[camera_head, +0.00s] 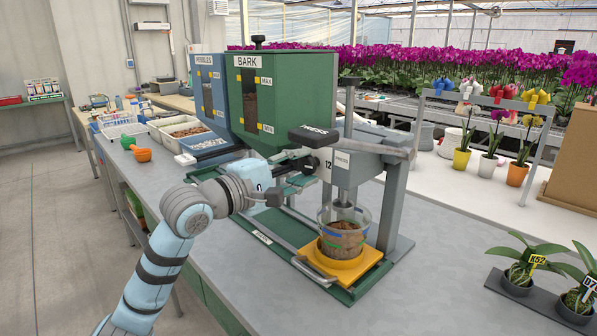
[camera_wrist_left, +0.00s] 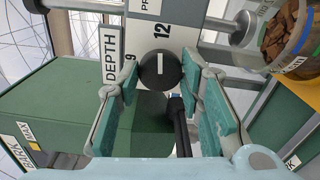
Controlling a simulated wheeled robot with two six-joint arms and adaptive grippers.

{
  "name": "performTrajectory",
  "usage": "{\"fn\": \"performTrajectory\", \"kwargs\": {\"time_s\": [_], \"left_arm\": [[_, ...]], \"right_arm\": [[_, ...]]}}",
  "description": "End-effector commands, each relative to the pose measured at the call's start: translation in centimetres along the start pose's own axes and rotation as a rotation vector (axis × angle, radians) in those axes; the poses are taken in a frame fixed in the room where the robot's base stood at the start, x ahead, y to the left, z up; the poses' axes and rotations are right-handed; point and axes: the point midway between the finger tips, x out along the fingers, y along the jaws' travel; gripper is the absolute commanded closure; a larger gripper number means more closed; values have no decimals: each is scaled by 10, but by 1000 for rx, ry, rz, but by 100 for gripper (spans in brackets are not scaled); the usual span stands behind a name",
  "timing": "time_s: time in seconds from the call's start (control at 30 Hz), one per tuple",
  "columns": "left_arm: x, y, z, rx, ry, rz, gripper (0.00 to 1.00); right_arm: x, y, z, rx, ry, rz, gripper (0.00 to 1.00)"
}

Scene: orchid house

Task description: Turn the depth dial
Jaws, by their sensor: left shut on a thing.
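The depth dial (camera_wrist_left: 160,70) is a round black knob with a white line on its face, seen in the left wrist view beside a "DEPTH" label (camera_wrist_left: 111,57) and the numbers 9 and 12. My left gripper (camera_head: 297,172) is at the front of the grey press (camera_head: 365,160). Its two teal-padded fingers are shut on the dial, one on each side. In the head view the fingers and the press handle (camera_head: 314,135) hide the dial. My right gripper is not in view.
A clear pot of bark (camera_head: 342,240) stands on a yellow plate (camera_head: 343,270) under the press. The green BARK hopper (camera_head: 290,85) rises behind my gripper. Potted orchids (camera_head: 515,285) are at the lower right. The bench front (camera_head: 240,285) is clear.

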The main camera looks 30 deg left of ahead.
Motion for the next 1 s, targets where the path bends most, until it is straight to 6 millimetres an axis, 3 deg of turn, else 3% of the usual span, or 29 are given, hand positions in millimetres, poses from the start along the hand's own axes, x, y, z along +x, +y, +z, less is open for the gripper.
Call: {"fn": "performTrajectory", "kwargs": {"time_s": [0.33,0.87,0.9,1.0], "left_arm": [[0,-3,0,141,0,-9,94],[0,-3,0,165,0,-9,94],[0,-3,0,164,0,-9,60],[0,-3,0,164,0,-7,46]], "right_arm": [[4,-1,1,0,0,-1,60],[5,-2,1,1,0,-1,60],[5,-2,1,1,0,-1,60],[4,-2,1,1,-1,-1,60]]}}
